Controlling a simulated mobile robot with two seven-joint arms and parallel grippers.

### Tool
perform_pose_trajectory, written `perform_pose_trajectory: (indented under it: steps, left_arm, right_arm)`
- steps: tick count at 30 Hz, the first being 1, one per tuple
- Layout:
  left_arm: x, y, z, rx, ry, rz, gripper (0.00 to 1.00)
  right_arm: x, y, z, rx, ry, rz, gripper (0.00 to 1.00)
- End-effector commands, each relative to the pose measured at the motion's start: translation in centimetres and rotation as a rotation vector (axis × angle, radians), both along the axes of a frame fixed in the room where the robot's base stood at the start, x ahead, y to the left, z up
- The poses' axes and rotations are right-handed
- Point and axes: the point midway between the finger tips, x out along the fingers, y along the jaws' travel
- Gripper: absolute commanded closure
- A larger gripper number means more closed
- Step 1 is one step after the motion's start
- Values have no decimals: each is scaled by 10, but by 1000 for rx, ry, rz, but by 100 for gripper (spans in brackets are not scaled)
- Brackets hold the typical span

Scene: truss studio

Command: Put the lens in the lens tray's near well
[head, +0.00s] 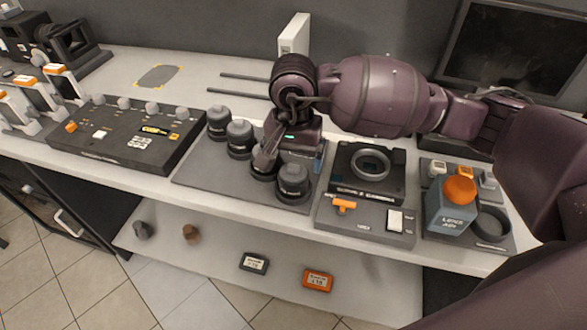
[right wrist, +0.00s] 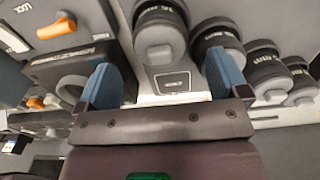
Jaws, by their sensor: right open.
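Several dark grey, ribbed lenses stand upright in a row on a flat grey tray (head: 197,170) in the head view. The nearest lens (head: 292,183) is at the right end, and the farthest (head: 219,120) is at the back left. My right gripper (head: 267,158) reaches down over the row and partly hides a middle lens. In the right wrist view its blue fingers (right wrist: 165,78) are apart with nothing between them. One lens (right wrist: 158,36) shows beyond the gap, with others to the right. I cannot tell whether a finger touches a lens. My left gripper is out of view.
A camera body (head: 370,172) with a ring mount sits on a board right of the tray. A blue bottle with an orange cap (head: 458,190) stands farther right. A dark control panel (head: 125,133) is at left. Two thin rods (head: 240,92) lie behind.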

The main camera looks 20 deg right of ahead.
Motion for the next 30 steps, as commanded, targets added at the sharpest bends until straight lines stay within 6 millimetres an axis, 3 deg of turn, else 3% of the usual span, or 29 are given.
perform_pose_trajectory:
  steps: [6,12,30]
  left_arm:
    - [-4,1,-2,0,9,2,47]
    - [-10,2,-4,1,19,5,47]
    - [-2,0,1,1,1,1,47]
  right_arm:
    - [1,0,41,0,-4,0,7]
    - [0,0,61,0,-1,0,7]
    - [0,0,66,1,-1,0,7]
